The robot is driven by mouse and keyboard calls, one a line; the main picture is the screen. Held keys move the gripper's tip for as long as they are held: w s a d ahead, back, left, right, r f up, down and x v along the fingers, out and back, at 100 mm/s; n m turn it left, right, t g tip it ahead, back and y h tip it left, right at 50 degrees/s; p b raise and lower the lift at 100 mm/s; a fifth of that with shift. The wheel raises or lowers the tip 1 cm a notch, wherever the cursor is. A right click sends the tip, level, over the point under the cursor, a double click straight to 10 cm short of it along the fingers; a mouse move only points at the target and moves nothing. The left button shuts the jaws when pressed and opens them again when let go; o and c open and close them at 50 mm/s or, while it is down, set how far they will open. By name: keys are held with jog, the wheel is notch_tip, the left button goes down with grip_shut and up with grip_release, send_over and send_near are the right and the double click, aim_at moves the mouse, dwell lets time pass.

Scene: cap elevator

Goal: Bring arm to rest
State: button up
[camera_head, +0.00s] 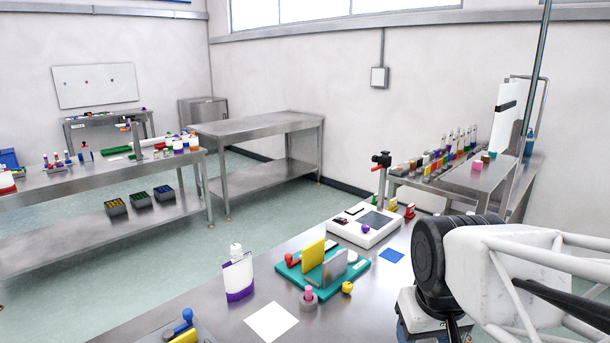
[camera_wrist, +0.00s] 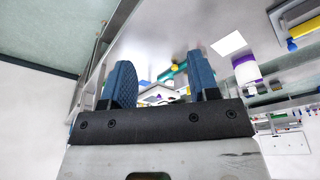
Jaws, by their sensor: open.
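My gripper (camera_wrist: 159,64) shows in the wrist view as two blue fingers on a black bar. The fingers stand well apart, and nothing is held between them. In the head view my arm fills the lower right, beside the near steel bench (camera_head: 230,320). I cannot make out the fingers in the head view.
The near bench holds a purple-based bottle (camera_head: 238,275), a teal tray (camera_head: 300,275) with yellow and grey plates, a white device (camera_head: 355,238), a white square (camera_head: 271,321) and a blue square (camera_head: 391,256). Bottles crowd a rear bench (camera_head: 480,180). Another rear bench (camera_head: 260,125) is bare.

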jog(key=s, duration=0.1)
jog(key=s+f, duration=0.1)
jog(key=s+m, duration=0.1)
jog(key=shift+s+d+f, duration=0.2)
jog(key=shift+s+d, duration=0.05)
jog(key=shift+s, duration=0.05)
